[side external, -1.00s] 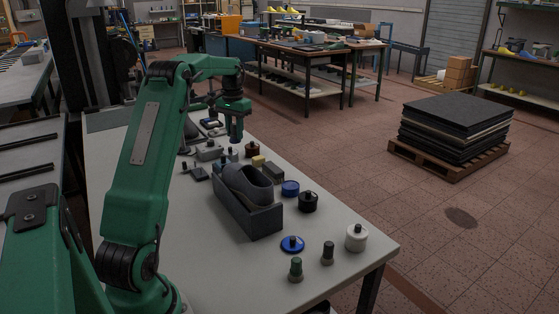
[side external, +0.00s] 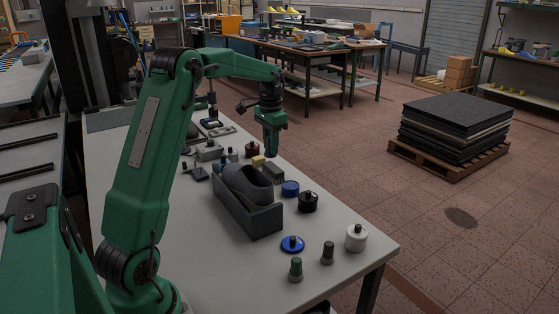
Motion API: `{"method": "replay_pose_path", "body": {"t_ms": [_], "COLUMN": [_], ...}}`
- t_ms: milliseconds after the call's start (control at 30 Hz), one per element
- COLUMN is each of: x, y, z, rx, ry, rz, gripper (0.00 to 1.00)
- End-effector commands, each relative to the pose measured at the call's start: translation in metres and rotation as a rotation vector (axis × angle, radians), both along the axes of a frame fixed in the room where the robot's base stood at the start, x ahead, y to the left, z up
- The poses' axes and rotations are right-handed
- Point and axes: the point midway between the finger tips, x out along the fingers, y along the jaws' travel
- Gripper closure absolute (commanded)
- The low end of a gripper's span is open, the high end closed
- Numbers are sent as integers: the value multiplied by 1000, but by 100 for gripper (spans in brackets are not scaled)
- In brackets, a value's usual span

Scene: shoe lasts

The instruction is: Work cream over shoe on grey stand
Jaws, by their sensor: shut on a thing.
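A dark grey shoe (side external: 246,184) sits in the grey stand (side external: 262,222), a box-like holder in the middle of the bench. My gripper (side external: 271,151) is above and behind the shoe, apart from it, pointing down. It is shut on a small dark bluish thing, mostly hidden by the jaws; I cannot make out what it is. A black-lidded jar (side external: 308,203), a blue tin (side external: 290,188), another blue tin (side external: 292,245) and a white jar (side external: 356,239) stand to the right of the shoe. I cannot tell which holds cream.
A yellow block (side external: 258,161), a brown jar (side external: 252,151) and a dark block (side external: 273,171) lie close behind the shoe. Two knobbed pieces, one green (side external: 295,270) and one grey (side external: 328,253), stand near the front. The bench (side external: 225,270) is clear at front left.

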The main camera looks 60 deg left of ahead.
Motion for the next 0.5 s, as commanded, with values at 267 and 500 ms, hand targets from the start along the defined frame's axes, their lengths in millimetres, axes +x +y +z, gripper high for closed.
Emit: {"method": "replay_pose_path", "body": {"t_ms": [267,500], "x": [0,0], "y": [0,0], "z": [-16,-41], "rx": [-1,-2], "ry": [2,3], "rz": [2,2], "gripper": [96,96]}}
